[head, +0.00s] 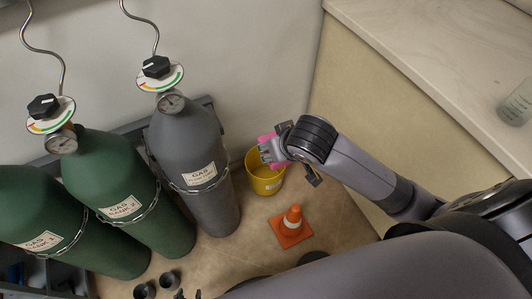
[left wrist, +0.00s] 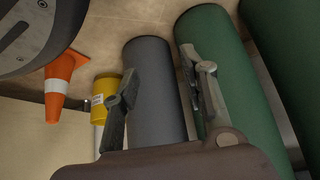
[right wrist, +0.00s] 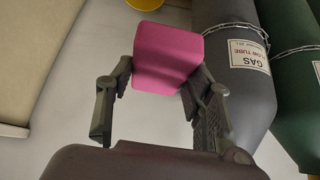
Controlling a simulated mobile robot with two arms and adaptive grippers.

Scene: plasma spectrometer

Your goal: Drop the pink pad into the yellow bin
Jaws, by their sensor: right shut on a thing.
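The pink pad (right wrist: 167,57) is held between the fingers of my right gripper (right wrist: 160,95). In the head view only parts of the pad (head: 266,137) show around my right gripper (head: 268,151). The yellow bin (head: 266,184) stands on the floor below the gripper and pad, beside the grey gas cylinder. A piece of the bin (right wrist: 146,4) shows at the top of the right wrist view, beyond the pad. The bin (left wrist: 105,92) also shows in the left wrist view. My left gripper (left wrist: 163,88) is open and empty, with cylinders beyond it.
A grey gas cylinder (head: 197,150) and green cylinders (head: 125,185) stand chained along the wall at left. An orange cone (head: 292,222) stands on the floor near the bin. A counter (head: 440,50) is at right, with a clear bottle (head: 517,103) on it.

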